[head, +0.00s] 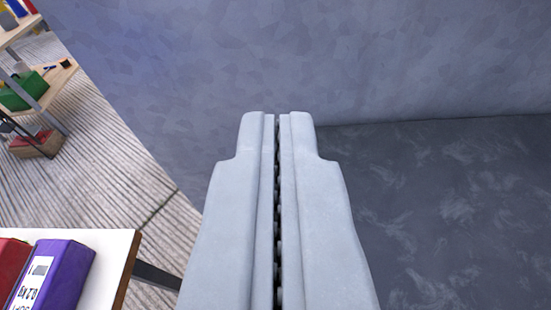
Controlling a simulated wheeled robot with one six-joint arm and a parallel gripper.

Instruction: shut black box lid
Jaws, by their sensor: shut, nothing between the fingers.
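My gripper (278,120) points away from the camera in the middle of the head view. Its two pale grey fingers are shut together with nothing between them. Beyond it, a large mottled blue-grey panel (330,55) fills the top of the view. A darker grey, scuffed surface (450,215) meets it along an edge at the right. I cannot tell whether these are the black box and its lid; no whole box shows. The fingers hide part of both surfaces. I cannot tell whether the fingertips touch the panel.
At the lower left, a white table top (112,255) holds a purple box (60,272) and a red box (10,262). At the upper left, a shelf (50,80) holds a green item (22,92) and others. Ribbed floor (110,150) lies clear between them.

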